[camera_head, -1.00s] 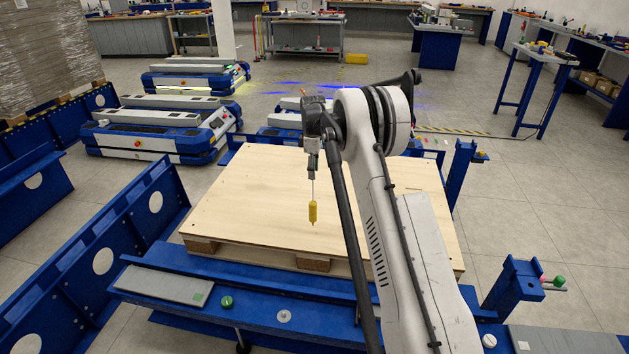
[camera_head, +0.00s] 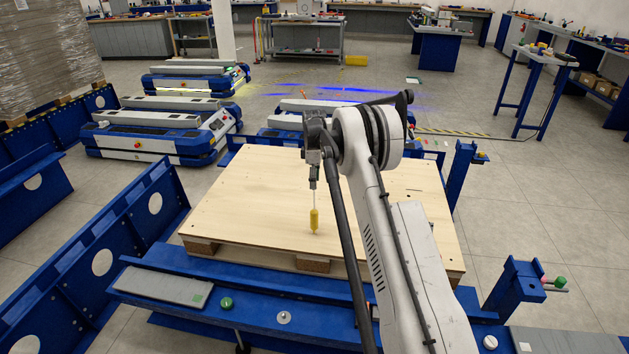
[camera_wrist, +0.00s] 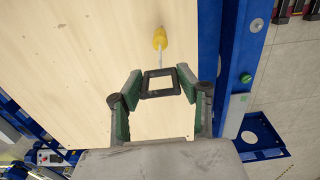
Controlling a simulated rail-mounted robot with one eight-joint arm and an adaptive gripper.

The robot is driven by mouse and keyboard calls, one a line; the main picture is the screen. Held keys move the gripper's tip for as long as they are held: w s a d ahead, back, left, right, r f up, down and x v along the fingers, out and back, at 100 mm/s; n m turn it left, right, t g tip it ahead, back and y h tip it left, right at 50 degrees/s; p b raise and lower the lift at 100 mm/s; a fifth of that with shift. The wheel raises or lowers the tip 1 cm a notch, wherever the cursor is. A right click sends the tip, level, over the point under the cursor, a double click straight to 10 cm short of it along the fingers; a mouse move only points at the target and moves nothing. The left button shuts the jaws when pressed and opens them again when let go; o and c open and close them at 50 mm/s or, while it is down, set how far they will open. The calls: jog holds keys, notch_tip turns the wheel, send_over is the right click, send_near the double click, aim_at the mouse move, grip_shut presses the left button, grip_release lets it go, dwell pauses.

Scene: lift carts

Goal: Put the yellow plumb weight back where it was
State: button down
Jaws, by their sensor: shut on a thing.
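The yellow plumb weight (camera_head: 314,219) hangs on a thin line below my gripper (camera_head: 313,182), over the near part of the pale wooden board (camera_head: 250,190). In the wrist view the yellow weight (camera_wrist: 159,38) shows beyond a black square holder (camera_wrist: 146,84) at the end of its line. My gripper (camera_wrist: 160,85) is shut on this holder, with green-padded fingers on both sides. The weight looks close above the board; I cannot tell whether its tip touches.
The board lies on a blue lift frame with a green button (camera_head: 226,303) on its near beam. A blue post (camera_head: 461,175) stands at the right. Blue side rails (camera_head: 140,215) lie at the left. Low carts (camera_head: 160,130) stand behind. The board is otherwise mostly clear.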

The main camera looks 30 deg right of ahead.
jog(key=c, duration=1.2)
grip_release()
jog(key=shift+o, duration=0.2)
notch_tip(320, 180, up, 12)
jog(key=p, duration=0.1)
jog(key=s+a+r+m+t, duration=0.2)
jog(key=s+a+r+m, duration=0.1)
jog(key=s+a+r, duration=0.65)
jog(key=s+a+r+m+t, duration=0.1)
jog(key=s+a+r+m, duration=0.1)
jog(key=s+a+r, duration=0.7)
jog(key=s+a+r+m+t, duration=0.1)
jog(key=s+r, duration=0.1)
jog(key=s, duration=0.6)
jog(key=s+a+r+m+t, duration=0.1)
jog(key=s+a+r+m, duration=0.1)
jog(key=s, duration=0.7)
jog(key=s+a+f+m+t, duration=0.1)
jog(key=s+f, duration=0.3)
jog(key=s, duration=0.3)
jog(key=s+a+f+m+t, duration=0.1)
jog(key=s+f, duration=0.3)
jog(key=s, duration=0.4)
jog(key=shift+a+m, duration=0.3)
jog(key=shift+a, duration=0.5)
